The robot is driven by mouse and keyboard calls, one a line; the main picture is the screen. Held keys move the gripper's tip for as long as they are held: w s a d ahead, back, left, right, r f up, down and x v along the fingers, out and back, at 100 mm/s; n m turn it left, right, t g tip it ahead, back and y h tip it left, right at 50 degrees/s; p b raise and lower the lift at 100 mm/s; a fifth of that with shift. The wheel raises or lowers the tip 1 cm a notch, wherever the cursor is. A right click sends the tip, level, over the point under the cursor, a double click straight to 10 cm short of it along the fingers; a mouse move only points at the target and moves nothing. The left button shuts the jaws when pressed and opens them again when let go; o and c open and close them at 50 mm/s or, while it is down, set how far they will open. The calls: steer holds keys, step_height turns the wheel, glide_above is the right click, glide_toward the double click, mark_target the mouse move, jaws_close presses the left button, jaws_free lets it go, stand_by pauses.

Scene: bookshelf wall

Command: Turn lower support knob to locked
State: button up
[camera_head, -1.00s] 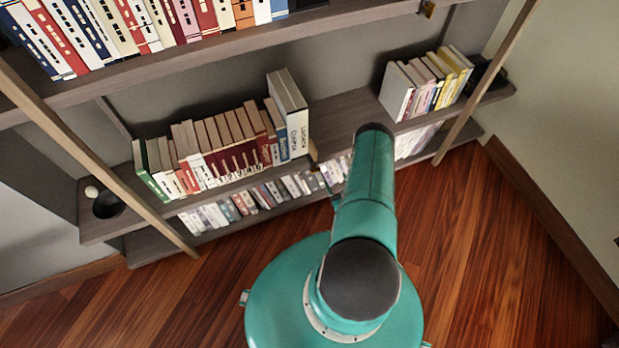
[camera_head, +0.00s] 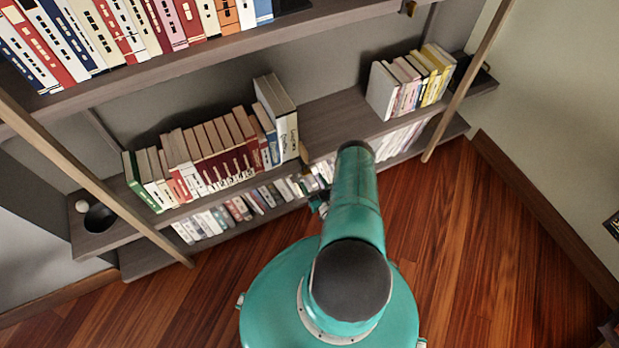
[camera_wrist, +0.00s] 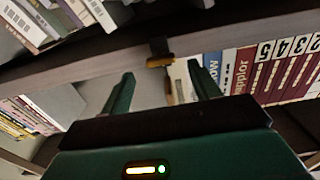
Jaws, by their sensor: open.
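A small brass knob (camera_wrist: 160,62) with a dark bracket sits on the shelf edge in the wrist view, between and beyond my fingertips. A small brass piece, probably this lower knob (camera_head: 305,158), shows on the front edge of the lower shelf (camera_head: 330,122) in the head view. My gripper (camera_wrist: 161,70) is open and empty, with its two green fingers apart and pointing towards the knob; I see no contact. In the head view my arm hides most of the gripper. The knob's lock setting is too small to tell.
Rows of books (camera_head: 210,150) stand on the lower shelf, left of the knob, and more books (camera_head: 410,80) stand to the right. Another brass fitting (camera_head: 409,8) is on the upper shelf. Slanted wooden posts (camera_head: 90,185) frame the shelves. The wooden floor (camera_head: 460,240) at right is clear.

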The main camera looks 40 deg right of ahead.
mark_target(306, 172)
steer(key=shift+x, duration=1.65)
steer(key=c, duration=1)
steer(key=shift+m, duration=9)
steer(key=shift+f, duration=0.1)
